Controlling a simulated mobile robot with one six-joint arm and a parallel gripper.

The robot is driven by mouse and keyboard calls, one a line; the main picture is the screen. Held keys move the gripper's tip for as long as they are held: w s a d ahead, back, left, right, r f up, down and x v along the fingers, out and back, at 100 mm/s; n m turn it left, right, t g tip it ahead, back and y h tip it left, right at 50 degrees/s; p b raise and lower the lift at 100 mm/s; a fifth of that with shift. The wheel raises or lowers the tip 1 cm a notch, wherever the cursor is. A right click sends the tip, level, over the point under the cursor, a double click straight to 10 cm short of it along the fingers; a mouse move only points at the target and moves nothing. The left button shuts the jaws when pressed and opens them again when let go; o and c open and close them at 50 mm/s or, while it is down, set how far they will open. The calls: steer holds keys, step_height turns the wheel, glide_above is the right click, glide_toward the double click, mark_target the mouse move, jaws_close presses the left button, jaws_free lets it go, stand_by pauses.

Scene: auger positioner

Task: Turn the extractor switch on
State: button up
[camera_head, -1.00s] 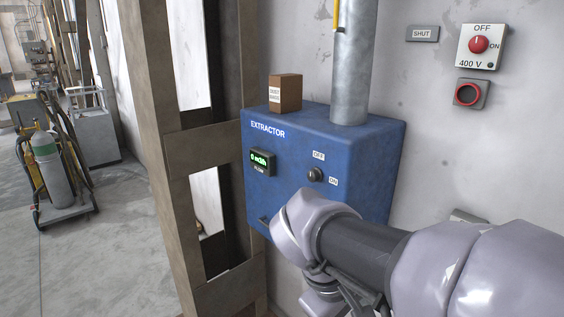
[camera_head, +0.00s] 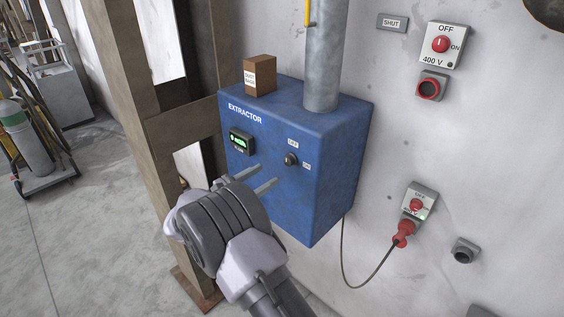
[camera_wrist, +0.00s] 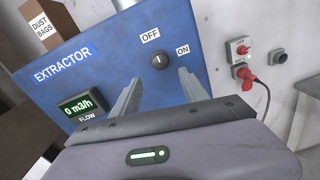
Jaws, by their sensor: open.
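The extractor (camera_head: 310,205) is a blue wall box with a round dark switch knob (camera_head: 291,159) on its front. In the wrist view, the knob (camera_wrist: 159,61) sits below the OFF label and left of the ON label. Its white mark looks near upright, toward OFF. The green flow display (camera_wrist: 82,107) reads 0 m3/h. My gripper (camera_head: 267,177) is open and empty, in front of the box, lower left of the knob. In the wrist view the fingertips (camera_wrist: 159,77) lie on either side of the knob and a little below it, apparently short of it.
A dust bags carton (camera_head: 260,76) and a grey pipe (camera_head: 322,60) stand on the box. A steel column (camera_head: 122,120) is close on the left. On the right wall are a 400 V switch (camera_head: 441,45) and a red plug (camera_head: 403,232) with a hanging cable.

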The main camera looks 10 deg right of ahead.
mark_target(286, 163)
steer(key=x, duration=0.8)
steer(key=shift+d+r+p, duration=0.1)
steer(key=shift+p, duration=0.25)
jaws_close()
